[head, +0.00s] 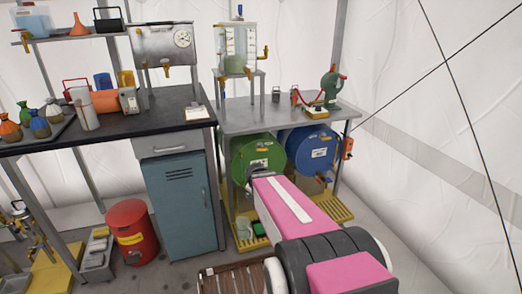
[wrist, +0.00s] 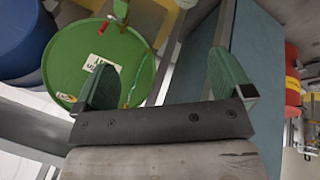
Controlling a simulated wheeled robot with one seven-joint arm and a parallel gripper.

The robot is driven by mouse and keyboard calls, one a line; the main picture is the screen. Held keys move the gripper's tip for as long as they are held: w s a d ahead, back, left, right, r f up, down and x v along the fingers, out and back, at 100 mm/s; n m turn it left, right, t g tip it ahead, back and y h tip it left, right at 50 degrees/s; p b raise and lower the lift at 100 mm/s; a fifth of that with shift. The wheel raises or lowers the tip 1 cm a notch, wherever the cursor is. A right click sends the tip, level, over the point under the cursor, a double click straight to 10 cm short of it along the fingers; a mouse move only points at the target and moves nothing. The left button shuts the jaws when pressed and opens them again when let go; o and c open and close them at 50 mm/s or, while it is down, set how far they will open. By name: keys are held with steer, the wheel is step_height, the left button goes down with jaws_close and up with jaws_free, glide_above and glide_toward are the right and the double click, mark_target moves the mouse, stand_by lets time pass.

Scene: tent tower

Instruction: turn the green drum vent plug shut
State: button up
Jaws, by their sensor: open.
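The green drum (head: 245,152) lies on its side under the right-hand bench in the head view, its round end facing out and its lower part hidden by my arm. In the wrist view, the drum's green end (wrist: 70,60) with a white label fills the upper left. My gripper (wrist: 168,72) is open and empty, its green fingers wide apart. The left finger overlaps the drum's end in the picture; the right finger is in front of the blue-grey cabinet. A small green part (wrist: 120,10) shows at the drum's rim; I cannot tell whether it is the vent plug.
A blue drum (head: 312,150) lies right beside the green one. The blue-grey cabinet (head: 180,205) stands left of the drums, with a red bin (head: 133,230) further left. A yellow grate (head: 334,208) is under the drums. A slatted wooden crate (head: 232,279) stands on the floor in front.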

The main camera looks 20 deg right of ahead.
steer(key=w+d+r+n+t+h, duration=0.1)
steer(key=w+d+n+t, duration=0.55)
steer(key=w+n, duration=0.4)
steer(key=n+t+y, duration=0.3)
steer(key=n+t, duration=0.4)
steer(key=n, duration=1)
glide_toward(262, 150)
steer(key=w, duration=0.2)
steer(key=shift+g, duration=0.25)
steer(key=w, duration=1)
steer(key=shift+w+r, duration=0.1)
steer(key=shift+w, duration=0.25)
steer(key=c, duration=0.9)
